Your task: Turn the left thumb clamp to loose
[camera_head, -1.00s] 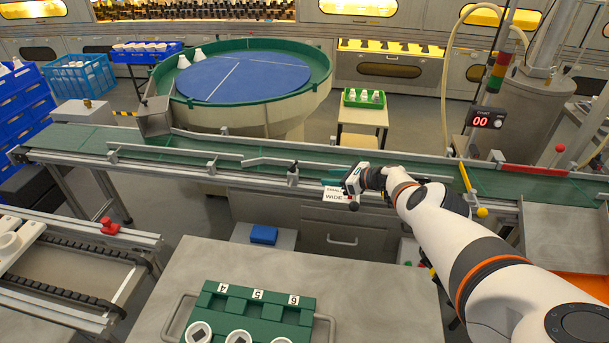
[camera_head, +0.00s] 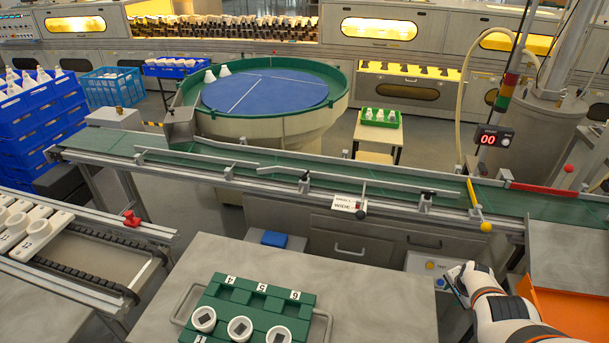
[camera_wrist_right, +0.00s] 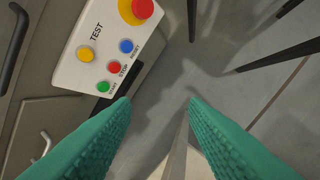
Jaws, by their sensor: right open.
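Guide rails (camera_head: 375,187) run along the green conveyor (camera_head: 110,145), with small dark-topped clamps on posts. One clamp (camera_head: 304,183) stands left of the white NARROW/WIDE label (camera_head: 343,203), and another (camera_head: 425,200) stands to its right. I cannot tell from their tops whether either is tight or loose. A lever with a dark red knob (camera_head: 361,214) is beside the label. My right gripper (camera_head: 457,283) is below the conveyor at the right, apart from the clamps. Its green fingers are open and empty in the right wrist view (camera_wrist_right: 158,102). My left gripper is out of view.
A control box (camera_head: 425,264) with colored buttons is close to my right gripper; its TEST panel (camera_wrist_right: 88,58) fills the upper left of the wrist view. A yellow-knobbed bar (camera_head: 474,205) crosses the conveyor. A table with a green numbered tray (camera_head: 262,292) is in front.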

